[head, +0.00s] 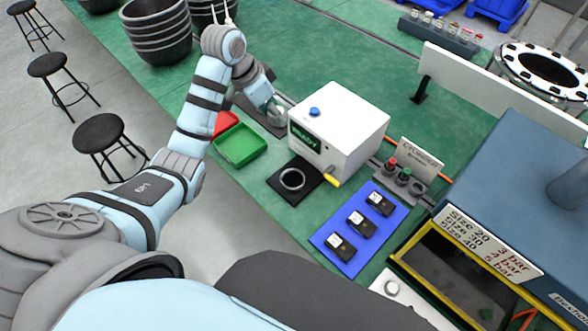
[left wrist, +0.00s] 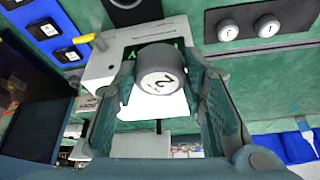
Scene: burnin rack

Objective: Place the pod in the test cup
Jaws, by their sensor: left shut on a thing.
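The pod (left wrist: 160,75) is a short grey cylinder with a pale, numbered face. It sits between the fingers of my left gripper (left wrist: 165,90), which is shut on it. In the head view my left gripper (head: 273,108) is beside the left end of the white tester, over a dark strip (head: 256,117); the pod is hard to make out there. The test cup (head: 292,180) is a metal ring on a black pad in front of the tester, nearer to me and apart from the gripper. My right gripper is not in view.
The white tester (head: 345,140) has a green screen, a blue button and a yellow lever (head: 332,182). Green (head: 240,145) and red (head: 225,122) trays lie left of the cup. A blue mat (head: 327,238) with black blocks is at right. Two other pods (left wrist: 228,31) sit in a dark rack.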

